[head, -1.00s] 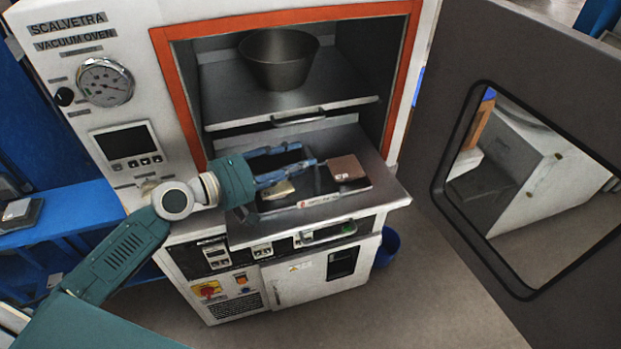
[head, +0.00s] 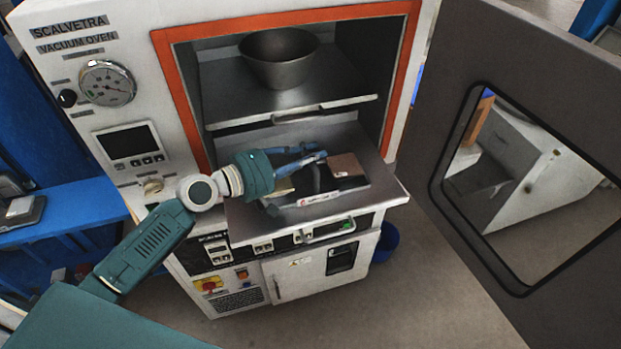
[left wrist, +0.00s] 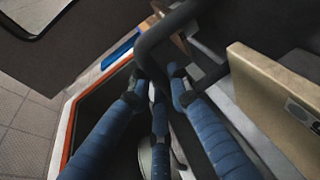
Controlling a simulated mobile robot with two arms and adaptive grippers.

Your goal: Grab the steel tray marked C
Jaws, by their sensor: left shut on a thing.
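The steel tray (head: 322,197) is a shallow dark tray on the pulled-out lower shelf of the vacuum oven. A white label with a red mark is on its front edge; its letter is too small to read surely. A brown tile (head: 345,166) lies at its right and a tan tile (head: 284,187) at its left, partly hidden by my gripper. My left gripper (head: 318,156) reaches over the tray from the left. In the left wrist view its blue fingers (left wrist: 160,90) are shut around a dark bent bar (left wrist: 152,42), which looks like the tray's handle.
A grey metal bowl (head: 279,60) stands on the upper shelf (head: 335,96), close above my gripper. The orange-edged oven opening (head: 187,103) frames both shelves. The oven door (head: 432,120) stands open at the right. A blue bin (head: 386,243) sits on the floor beside the oven.

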